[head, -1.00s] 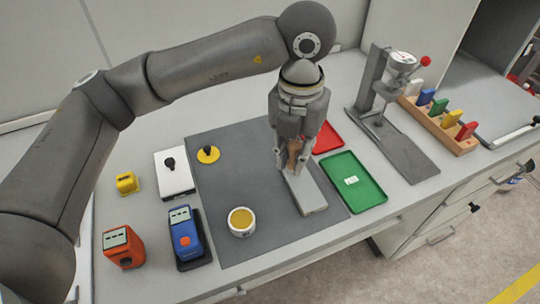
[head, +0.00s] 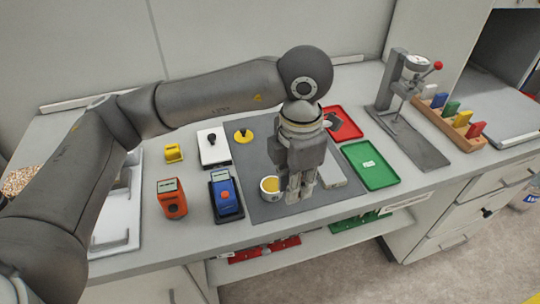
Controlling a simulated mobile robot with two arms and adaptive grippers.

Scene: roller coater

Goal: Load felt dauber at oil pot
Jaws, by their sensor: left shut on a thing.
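The oil pot (head: 270,194) is a small white cup with amber oil in it, standing on the dark grey mat. My left gripper (head: 297,196) points down just right of the pot, overlapping its right edge in the picture. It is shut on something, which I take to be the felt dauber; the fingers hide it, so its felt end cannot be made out. I cannot tell how high the gripper is above the mat. A light grey block (head: 331,174) lies on the mat to the right, partly behind the gripper. My right gripper is not in view.
Left of the mat (head: 261,211) stand a blue device (head: 225,195), an orange device (head: 172,200) and a white box (head: 213,148). A yellow knobbed disc (head: 243,136) sits behind the pot. Red (head: 348,125) and green (head: 371,168) trays, then a press stand (head: 418,145), are right.

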